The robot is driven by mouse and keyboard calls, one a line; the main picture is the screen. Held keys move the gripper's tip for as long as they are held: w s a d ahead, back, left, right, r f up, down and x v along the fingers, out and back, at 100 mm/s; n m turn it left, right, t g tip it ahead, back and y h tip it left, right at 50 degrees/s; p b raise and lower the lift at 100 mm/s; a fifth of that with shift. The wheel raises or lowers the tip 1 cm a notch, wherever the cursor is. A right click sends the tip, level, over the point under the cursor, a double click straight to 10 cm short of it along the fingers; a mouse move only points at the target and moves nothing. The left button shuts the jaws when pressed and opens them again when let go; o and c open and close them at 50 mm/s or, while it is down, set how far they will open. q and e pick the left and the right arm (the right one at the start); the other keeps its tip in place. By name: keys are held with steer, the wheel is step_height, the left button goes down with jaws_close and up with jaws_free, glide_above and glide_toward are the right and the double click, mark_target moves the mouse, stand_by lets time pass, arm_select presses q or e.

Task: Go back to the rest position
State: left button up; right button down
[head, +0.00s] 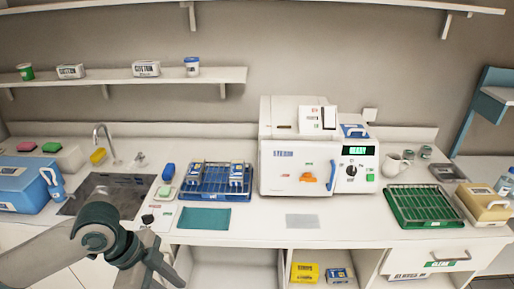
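My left arm comes in from the lower left, in front of the counter by the sink. Its end, with the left gripper (160,255), is low in the picture near the counter's front edge. The fingers are small and dark there, and I cannot make out whether they are apart or hold anything. My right gripper and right arm are not in view.
The white counter (270,232) holds a sink (122,190), a blue rack (205,194) with packs, a white sterilizer (300,165) reading "READY", a green rack (422,222) and a tan box (482,203). A teal mat (204,218) lies before the blue rack. Open shelves are below.

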arm_select(q)
steer(key=s+d+f+n+t, duration=0.3)
steer(key=d+f+n, duration=0.4)
steer(key=f, duration=0.3)
steer(key=s+a+f+n+y, duration=0.4)
steer(key=s+a+f+n, duration=0.45)
steer(key=s+a, duration=0.35)
step_height(320, 180, down, 31)
steer(key=s+d+g+b, duration=0.1)
steer(key=s+b, duration=0.1)
steer(key=b, duration=0.1)
steer(key=s+a+f+g+b, duration=0.1)
steer(key=s+a+f+b, duration=0.2)
steer(key=s+f, duration=1.6)
step_height(320, 180, down, 3)
steer(key=shift+r+y+b, duration=0.15)
steer(key=shift+y+b, duration=0.15)
steer(key=shift+b, duration=0.05)
